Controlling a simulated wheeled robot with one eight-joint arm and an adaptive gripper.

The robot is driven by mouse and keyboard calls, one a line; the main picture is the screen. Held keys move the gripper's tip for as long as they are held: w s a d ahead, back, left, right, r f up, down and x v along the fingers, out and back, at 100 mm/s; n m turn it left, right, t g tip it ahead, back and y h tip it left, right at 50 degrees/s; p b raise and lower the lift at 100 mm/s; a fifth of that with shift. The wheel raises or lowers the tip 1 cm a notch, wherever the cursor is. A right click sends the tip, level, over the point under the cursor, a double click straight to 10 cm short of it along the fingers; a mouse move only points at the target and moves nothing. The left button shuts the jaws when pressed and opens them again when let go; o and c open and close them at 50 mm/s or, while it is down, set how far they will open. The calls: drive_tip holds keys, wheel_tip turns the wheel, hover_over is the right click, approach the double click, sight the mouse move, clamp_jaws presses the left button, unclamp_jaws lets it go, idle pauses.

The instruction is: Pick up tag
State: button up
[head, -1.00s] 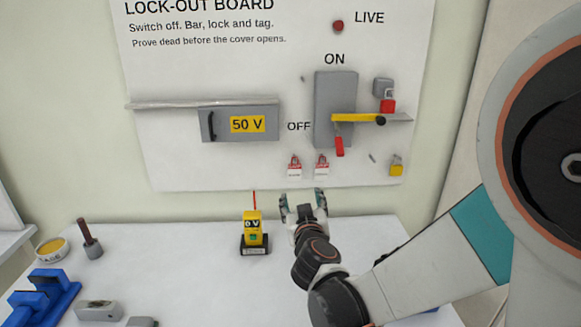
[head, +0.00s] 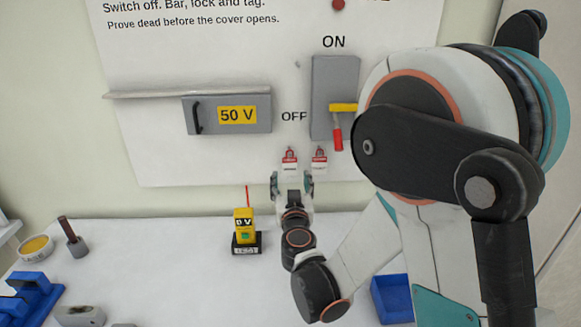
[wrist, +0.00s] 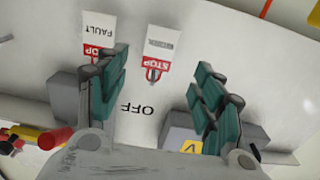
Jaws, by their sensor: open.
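Two red-and-white tags hang side by side low on the board. The left tag (head: 290,156) is just beyond my gripper (head: 291,181), and the right tag (head: 319,158) is a little to its right. In the wrist view, which is upside down, the left tag (wrist: 157,55) lies between the lines of my open, empty fingers, beyond their tips. The right tag (wrist: 99,33), reading FAULT and STOP, is beside the left finger, which partly covers it. I cannot tell the exact gap to the board.
The grey switch box (head: 322,85) with its red-and-yellow handle is up and right. A grey 50 V cover (head: 172,116) is up and left. The yellow tester (head: 244,228) stands on the table left of my gripper. A blue bin (head: 392,298) is at right.

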sight(290, 165)
drive_tip(key=shift+w+r+b, duration=0.2)
drive_tip(key=shift+w+b, duration=0.7)
drive_tip(key=shift+w, duration=2.5)
drive_tip(key=shift+c, duration=0.3)
drive_tip(key=c, duration=0.8)
